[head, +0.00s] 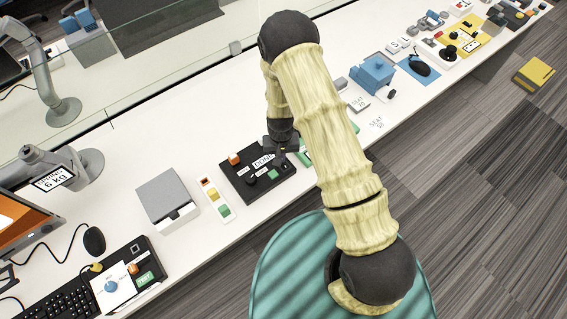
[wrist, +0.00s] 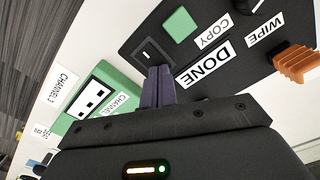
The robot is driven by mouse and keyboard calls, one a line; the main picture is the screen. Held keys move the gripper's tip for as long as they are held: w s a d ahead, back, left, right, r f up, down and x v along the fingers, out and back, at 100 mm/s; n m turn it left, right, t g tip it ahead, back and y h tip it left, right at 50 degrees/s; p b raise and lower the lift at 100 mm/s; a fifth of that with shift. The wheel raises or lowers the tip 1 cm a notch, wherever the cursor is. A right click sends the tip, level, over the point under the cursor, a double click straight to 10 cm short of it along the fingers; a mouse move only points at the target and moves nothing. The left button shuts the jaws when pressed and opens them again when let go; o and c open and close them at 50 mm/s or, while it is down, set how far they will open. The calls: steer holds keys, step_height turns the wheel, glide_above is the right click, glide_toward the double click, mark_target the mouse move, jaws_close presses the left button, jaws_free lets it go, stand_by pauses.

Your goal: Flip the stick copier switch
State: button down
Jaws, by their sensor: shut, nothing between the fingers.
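The stick copier is a black panel (head: 240,184) on the white desk, and it fills the top of the wrist view (wrist: 200,50). It has labels COPY, WIPE and DONE, a green square button (wrist: 179,24) and an orange ribbed part (wrist: 296,62). A small black switch (wrist: 148,51) in a dark frame sits beside the green button. My gripper (wrist: 159,72) is shut and empty. Its fingertips are right by the switch's near edge; I cannot tell whether they touch it. In the head view my gripper (head: 280,154) is over the panel's right end and hides the switch.
A green block (wrist: 92,98) with a white face and CHANNEL labels stands close beside my gripper. Left of the panel are a strip of coloured pads (head: 215,197) and a grey box (head: 166,196). A blue device (head: 373,76) stands farther right.

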steer(key=shift+f, duration=0.25)
steer(key=shift+r, duration=0.1)
steer(key=shift+r+p, duration=2.25)
steer(key=shift+r, duration=1.15)
steer(key=s+d+r+t, duration=0.1)
steer(key=d+r, duration=0.2)
steer(key=r, duration=0.6)
steer(key=s+d+r, duration=0.1)
steer(key=d+r, duration=0.3)
steer(key=r, duration=0.4)
steer(key=s+d+r+t, duration=0.1)
steer(key=s+d+r, duration=0.5)
steer(key=s+r, duration=0.4)
steer(key=shift+s+d+r+m+t, duration=0.3)
steer(key=shift+r+m, duration=0.1)
steer(key=shift+r, duration=0.35)
